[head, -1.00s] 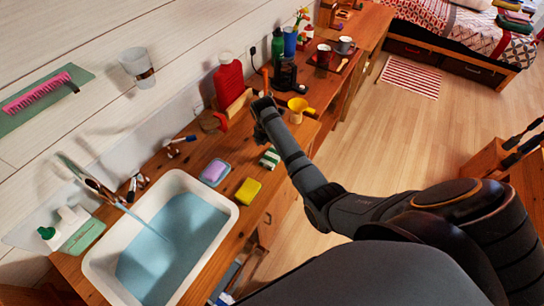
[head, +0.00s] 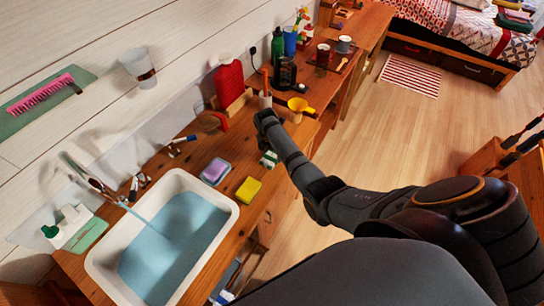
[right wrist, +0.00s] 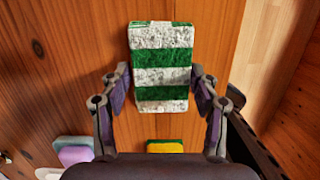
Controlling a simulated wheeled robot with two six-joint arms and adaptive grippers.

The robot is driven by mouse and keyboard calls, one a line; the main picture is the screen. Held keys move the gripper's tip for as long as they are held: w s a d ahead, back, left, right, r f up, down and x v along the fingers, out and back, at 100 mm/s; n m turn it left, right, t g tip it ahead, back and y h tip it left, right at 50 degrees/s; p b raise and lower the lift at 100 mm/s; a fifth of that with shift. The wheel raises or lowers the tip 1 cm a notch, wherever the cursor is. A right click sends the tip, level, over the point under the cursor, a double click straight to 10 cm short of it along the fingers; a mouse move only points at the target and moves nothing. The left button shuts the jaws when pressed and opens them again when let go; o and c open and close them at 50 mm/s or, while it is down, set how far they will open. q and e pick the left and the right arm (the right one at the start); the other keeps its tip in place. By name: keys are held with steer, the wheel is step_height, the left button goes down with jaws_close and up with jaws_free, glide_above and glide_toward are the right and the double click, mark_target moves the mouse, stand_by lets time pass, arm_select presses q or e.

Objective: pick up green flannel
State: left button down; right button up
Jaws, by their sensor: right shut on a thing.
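The green flannel (head: 269,158) is a folded cloth with green and white stripes at the front edge of the wooden counter. In the right wrist view the flannel (right wrist: 161,65) lies between the two fingers of my right gripper (right wrist: 161,88), which is shut on it from both sides. In the head view my right arm partly covers the flannel, and the fingertips are hidden. I cannot tell whether the flannel is clear of the counter. My left gripper is not in view.
A sink (head: 228,226) with water is set in the counter (head: 211,147). A yellow sponge (head: 248,189) and a purple sponge on a dish (head: 215,171) lie near the flannel. A yellow funnel-like item (head: 299,105) stands beyond my gripper. Open floor (head: 400,130) lies to the right.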

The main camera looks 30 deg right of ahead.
steer(key=shift+c, duration=0.3)
steer(key=shift+r, duration=0.5)
steer(key=s+d+r+b, duration=0.1)
steer(key=s+d+r, duration=0.1)
steer(key=s+r, duration=1)
steer(key=shift+s+b, duration=0.35)
steer(key=shift+s, duration=0.5)
